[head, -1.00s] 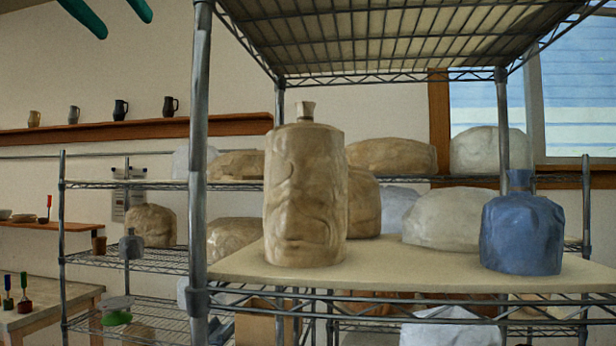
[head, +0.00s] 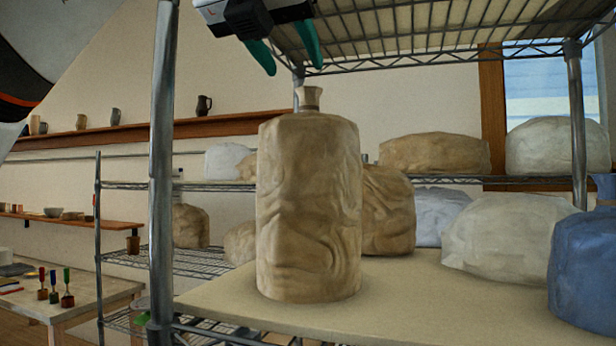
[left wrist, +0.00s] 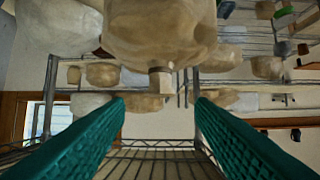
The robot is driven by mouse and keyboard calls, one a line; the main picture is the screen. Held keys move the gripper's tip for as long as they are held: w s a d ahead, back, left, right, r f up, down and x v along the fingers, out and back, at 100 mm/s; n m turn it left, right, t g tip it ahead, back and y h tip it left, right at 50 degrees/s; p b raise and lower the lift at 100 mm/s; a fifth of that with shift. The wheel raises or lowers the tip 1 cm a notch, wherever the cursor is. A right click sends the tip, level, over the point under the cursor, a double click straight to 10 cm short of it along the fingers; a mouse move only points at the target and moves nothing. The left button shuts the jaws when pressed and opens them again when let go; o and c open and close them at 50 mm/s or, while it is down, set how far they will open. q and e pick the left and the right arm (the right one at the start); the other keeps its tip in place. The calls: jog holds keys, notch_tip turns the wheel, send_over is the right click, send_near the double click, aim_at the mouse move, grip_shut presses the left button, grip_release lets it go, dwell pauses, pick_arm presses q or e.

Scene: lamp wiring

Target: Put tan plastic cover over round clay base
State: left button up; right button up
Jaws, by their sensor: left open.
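The tan plastic cover (head: 309,210) stands upright on a pale board (head: 245,305) in the middle of the head view. It is tall and wrinkled, with a narrow tied neck (head: 308,98) on top. My left gripper (head: 294,69) is open and empty above the neck, its teal fingers pointing down. In the left wrist view the cover (left wrist: 160,30) is at the top and its neck (left wrist: 160,82) lies beyond and between the open fingertips (left wrist: 160,103), not gripped. I cannot make out a bare round clay base; anything under the cover is hidden. My right gripper is not in view.
A blue wrapped piece (head: 585,265) stands on the board at right. Tan (head: 388,210) and white (head: 505,238) wrapped lumps are behind the cover. A metal post (head: 163,150) rises at left, and a wire shelf (head: 420,35) hangs overhead, close to the gripper.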

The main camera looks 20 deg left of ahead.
aim_at(306, 89)
pick_arm(q)
jog(key=p+x, duration=0.1)
jog(key=x, duration=0.2)
jog(key=shift+d, duration=0.1)
jog(key=p+x, duration=0.1)
jog(key=x, duration=0.2)
jog(key=shift+s+a+f, duration=0.1)
jog(key=shift+a+f, duration=0.05)
jog(key=shift+a, duration=0.1)
jog(key=shift+w+f, duration=0.1)
jog(key=shift+w, duration=0.1)
jog(key=shift+d, duration=0.15)
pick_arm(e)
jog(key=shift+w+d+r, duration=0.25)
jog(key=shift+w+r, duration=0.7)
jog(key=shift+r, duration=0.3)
pick_arm(q)
jog(key=shift+s, duration=0.1)
jog(key=c, duration=0.5)
grip_shut()
